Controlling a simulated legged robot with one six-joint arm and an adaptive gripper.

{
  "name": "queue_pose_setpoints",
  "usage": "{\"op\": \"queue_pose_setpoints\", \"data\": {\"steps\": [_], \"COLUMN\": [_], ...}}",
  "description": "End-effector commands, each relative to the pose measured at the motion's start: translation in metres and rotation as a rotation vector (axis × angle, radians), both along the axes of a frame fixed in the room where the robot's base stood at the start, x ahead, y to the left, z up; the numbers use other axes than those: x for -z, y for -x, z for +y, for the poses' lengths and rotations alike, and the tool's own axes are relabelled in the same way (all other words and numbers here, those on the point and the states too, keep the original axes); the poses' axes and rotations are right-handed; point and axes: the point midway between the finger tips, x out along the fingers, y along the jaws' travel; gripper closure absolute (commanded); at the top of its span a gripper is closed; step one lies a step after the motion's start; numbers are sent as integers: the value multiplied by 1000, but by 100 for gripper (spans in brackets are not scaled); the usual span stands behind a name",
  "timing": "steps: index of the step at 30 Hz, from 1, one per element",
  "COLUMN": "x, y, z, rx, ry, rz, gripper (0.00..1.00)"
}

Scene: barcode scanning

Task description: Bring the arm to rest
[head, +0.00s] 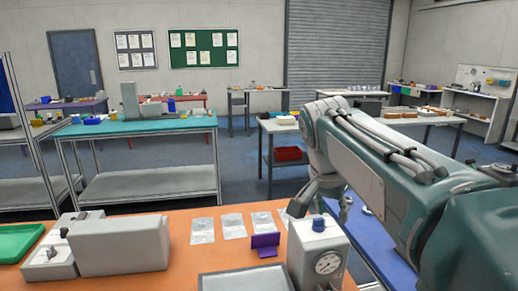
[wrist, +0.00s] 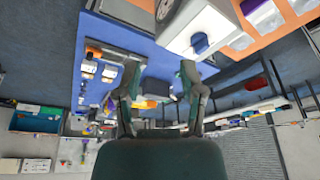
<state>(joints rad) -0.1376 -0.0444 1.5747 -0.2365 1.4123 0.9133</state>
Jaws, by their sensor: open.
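My arm (head: 385,165) reaches in from the right side of the head view, bent at a joint in the middle. My gripper (wrist: 160,78) shows in the wrist view with its two dark fingers spread apart and nothing between them. The wrist view is tilted and looks upside down, with the blue table top beyond the fingers.
An orange table (head: 185,235) in front holds a grey machine (head: 122,246), several clear packets (head: 233,226), a purple stand (head: 265,244) and a grey tray (head: 243,272). A green tray (head: 18,242) lies at the left. A blue table (head: 385,255) is right of the gauge box.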

Motion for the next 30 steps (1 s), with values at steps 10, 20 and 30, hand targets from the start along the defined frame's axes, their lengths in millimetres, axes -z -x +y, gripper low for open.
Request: {"op": "queue_pose_setpoints", "data": {"steps": [10, 20, 30], "x": [47, 117, 138], "y": [96, 172, 188], "z": [-12, -14, -13], "rx": [-382, -684, -759], "ry": [-3, 55, 80], "rz": [-63, -149, -171], "gripper": [49, 49, 49]}}
